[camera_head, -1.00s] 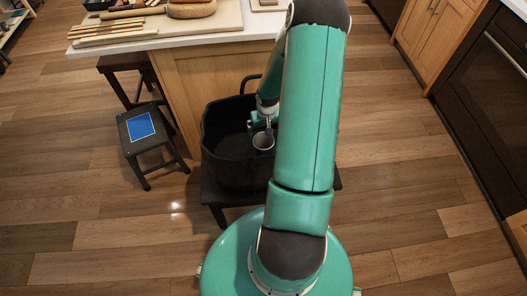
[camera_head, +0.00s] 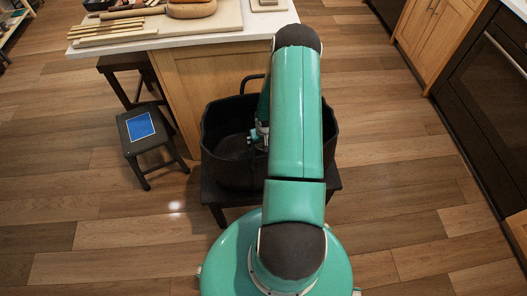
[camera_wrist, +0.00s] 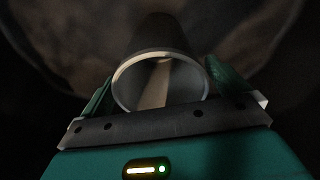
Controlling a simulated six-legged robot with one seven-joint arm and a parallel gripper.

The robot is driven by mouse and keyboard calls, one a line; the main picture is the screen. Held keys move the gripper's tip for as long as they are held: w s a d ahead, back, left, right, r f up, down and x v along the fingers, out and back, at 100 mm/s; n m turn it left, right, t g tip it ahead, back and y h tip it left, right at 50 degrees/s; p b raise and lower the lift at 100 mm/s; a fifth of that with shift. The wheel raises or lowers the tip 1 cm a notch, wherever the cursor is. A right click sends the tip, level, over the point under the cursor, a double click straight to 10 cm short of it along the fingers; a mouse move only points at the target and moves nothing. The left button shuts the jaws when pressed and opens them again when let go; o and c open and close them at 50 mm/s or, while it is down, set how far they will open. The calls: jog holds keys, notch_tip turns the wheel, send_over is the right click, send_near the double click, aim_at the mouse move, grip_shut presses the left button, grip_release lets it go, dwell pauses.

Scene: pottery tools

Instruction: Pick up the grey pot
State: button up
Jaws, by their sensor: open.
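The grey pot (camera_wrist: 158,85) is in the middle of the wrist view, with its round, pale rim and hollow inside facing the camera. My gripper (camera_wrist: 160,70) is open, with one finger on each side of the pot. I cannot tell whether either finger touches it. In the head view my gripper (camera_head: 259,137) is low inside a dark tub (camera_head: 224,165), partly behind my arm. The pot is hidden by my arm in that view.
The tub stands on a dark low stand (camera_head: 212,193) against the wooden island (camera_head: 200,90). A small black stool (camera_head: 150,145) with a blue top patch is to the left. Wooden tools (camera_head: 115,33) lie on the countertop. The floor at right is clear.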

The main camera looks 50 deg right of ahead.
jog(key=c, duration=1.7)
jog(key=shift+r, duration=0.25)
